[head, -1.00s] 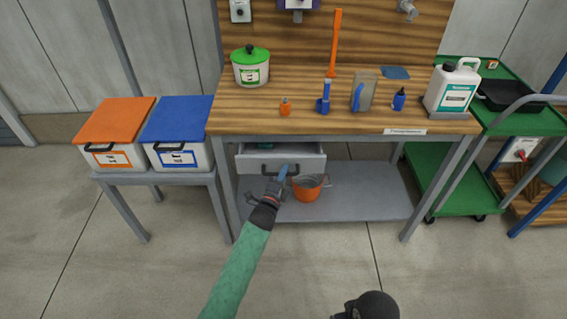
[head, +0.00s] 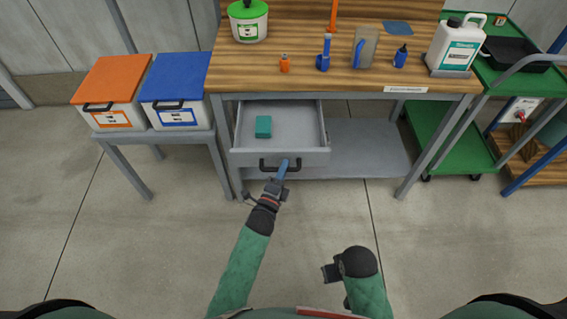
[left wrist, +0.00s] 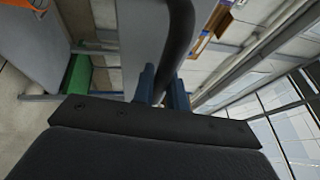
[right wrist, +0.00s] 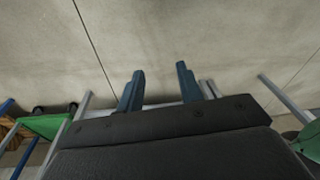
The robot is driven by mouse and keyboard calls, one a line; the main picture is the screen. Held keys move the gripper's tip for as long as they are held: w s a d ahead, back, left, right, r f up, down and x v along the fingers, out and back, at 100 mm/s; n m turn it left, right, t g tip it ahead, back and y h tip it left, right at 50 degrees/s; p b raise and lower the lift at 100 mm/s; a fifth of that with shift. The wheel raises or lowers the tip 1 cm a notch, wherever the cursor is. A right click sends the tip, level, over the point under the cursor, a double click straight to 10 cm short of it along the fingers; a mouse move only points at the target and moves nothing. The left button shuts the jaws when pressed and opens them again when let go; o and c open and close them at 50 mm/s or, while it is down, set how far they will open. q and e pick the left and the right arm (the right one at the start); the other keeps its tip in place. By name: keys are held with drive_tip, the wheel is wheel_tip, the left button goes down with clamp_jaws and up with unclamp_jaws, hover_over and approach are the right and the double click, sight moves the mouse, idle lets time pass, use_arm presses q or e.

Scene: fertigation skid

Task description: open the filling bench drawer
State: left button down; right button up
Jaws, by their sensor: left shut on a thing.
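The filling bench drawer (head: 245,158) is grey and stands pulled well out from under the wooden bench top (head: 300,75). A teal block (head: 263,127) lies inside it. A black bar handle (head: 268,168) is on its front. My left gripper (head: 283,170) is shut on the handle, near its right part. In the left wrist view the dark handle (left wrist: 180,40) passes between the blue fingers (left wrist: 162,88). My right gripper (head: 328,272) is low over the floor, away from the bench. In the right wrist view its fingers (right wrist: 160,88) are apart with nothing between them.
An orange-lidded bin (head: 110,90) and a blue-lidded bin (head: 176,88) stand on a side table at left. A green cart (head: 440,125) is at right. Bottles and small tools stand on the bench. The floor in front is clear.

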idle(0.3)
use_arm(q)
drive_tip(key=c, duration=1.4)
unclamp_jaws()
